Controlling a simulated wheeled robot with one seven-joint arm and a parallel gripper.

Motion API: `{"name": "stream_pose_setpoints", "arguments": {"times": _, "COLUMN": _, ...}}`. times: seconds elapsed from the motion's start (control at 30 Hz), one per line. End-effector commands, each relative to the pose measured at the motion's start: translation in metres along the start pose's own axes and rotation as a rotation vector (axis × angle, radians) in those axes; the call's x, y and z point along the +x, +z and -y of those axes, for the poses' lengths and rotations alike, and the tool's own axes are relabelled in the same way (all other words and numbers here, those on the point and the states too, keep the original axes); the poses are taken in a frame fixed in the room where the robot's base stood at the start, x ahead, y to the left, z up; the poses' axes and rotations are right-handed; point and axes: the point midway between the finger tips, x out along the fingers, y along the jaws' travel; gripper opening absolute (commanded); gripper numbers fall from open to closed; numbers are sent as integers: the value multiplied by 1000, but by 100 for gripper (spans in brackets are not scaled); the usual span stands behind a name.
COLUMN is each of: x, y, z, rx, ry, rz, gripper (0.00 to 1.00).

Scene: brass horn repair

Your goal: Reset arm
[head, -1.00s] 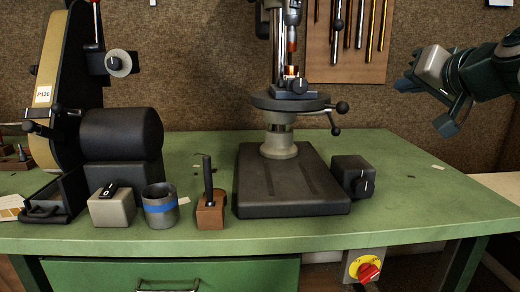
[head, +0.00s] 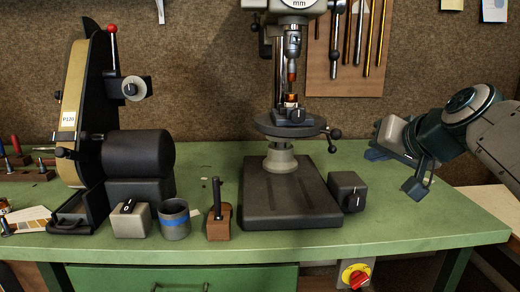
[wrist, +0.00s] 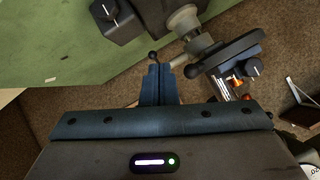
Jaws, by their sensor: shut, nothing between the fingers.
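My gripper (head: 374,154) is at the right of the head view, raised above the right part of the green bench and right of the drill press. In the wrist view its two dark fingers (wrist: 160,84) are together, with nothing between them. The fingers look apart from the drill press and from the bench.
The drill press (head: 290,195) stands mid-bench, a black control box (head: 347,191) beside its base. The belt grinder (head: 138,153), grey switch box (head: 131,220), blue-banded cup (head: 174,219) and wooden block (head: 219,222) are left. The green bench (head: 420,220) is clear at right.

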Motion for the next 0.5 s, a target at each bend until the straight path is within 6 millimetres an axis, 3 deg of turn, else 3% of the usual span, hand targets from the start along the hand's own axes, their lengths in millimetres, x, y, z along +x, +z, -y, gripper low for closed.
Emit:
{"name": "stream_pose_setpoints", "arguments": {"times": 0.07, "x": -4, "y": 11, "z": 13, "rx": -12, "ry": 21, "rz": 77, "gripper": 0}}
{"name": "stream_pose_setpoints", "arguments": {"times": 0.2, "x": -5, "y": 53, "z": 23, "rx": -49, "ry": 81, "rz": 232, "gripper": 0}}
{"name": "stream_pose_setpoints", "arguments": {"times": 0.5, "x": -36, "y": 143, "z": 28, "rx": -175, "ry": 238, "rz": 531, "gripper": 0}}
